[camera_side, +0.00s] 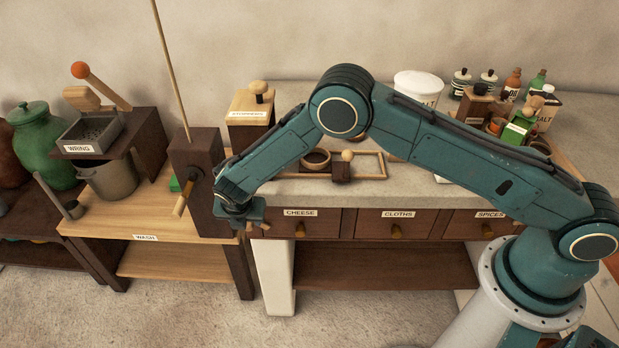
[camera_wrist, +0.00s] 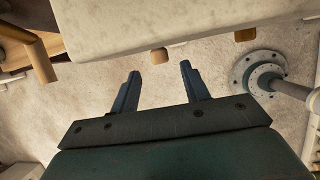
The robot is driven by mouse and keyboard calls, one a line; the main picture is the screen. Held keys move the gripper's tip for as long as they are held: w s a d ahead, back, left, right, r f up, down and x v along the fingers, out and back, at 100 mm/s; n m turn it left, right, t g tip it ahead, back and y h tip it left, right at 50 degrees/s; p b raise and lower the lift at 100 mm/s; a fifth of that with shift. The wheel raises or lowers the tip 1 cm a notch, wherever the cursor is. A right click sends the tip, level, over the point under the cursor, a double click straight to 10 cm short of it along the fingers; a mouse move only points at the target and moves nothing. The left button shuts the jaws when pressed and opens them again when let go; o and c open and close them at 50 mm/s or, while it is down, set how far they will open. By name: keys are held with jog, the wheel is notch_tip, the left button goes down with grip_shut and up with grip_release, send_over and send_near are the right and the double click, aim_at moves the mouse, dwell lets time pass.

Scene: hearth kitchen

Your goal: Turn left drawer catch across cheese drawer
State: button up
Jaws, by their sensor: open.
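The cheese drawer (camera_side: 321,222) is shut under the left end of the counter, with its label and a wooden knob (camera_side: 299,230). A small light wooden piece that looks like the left catch shows at the counter edge in the wrist view (camera_wrist: 159,56); in the side view it is small and partly mixed in with my gripper, so its turn is hard to tell. My gripper (camera_wrist: 160,72) is open and empty, its two fingers pointing at the counter edge, with the wooden piece just beyond and between the fingertips. In the side view my gripper (camera_side: 246,226) hangs left of the cheese drawer.
A dark post (camera_side: 197,178) with a wooden crank handle (camera_side: 180,202) stands close left of my gripper, on the wash bench (camera_side: 145,226). The cloths drawer (camera_side: 371,224) and spices drawer (camera_side: 461,226) are shut to the right. The floor in front is clear.

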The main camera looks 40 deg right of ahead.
aim_at(248, 225)
jog(key=shift+x, duration=2.4)
jog(key=shift+c, duration=0.3)
jog(key=c, duration=0.9)
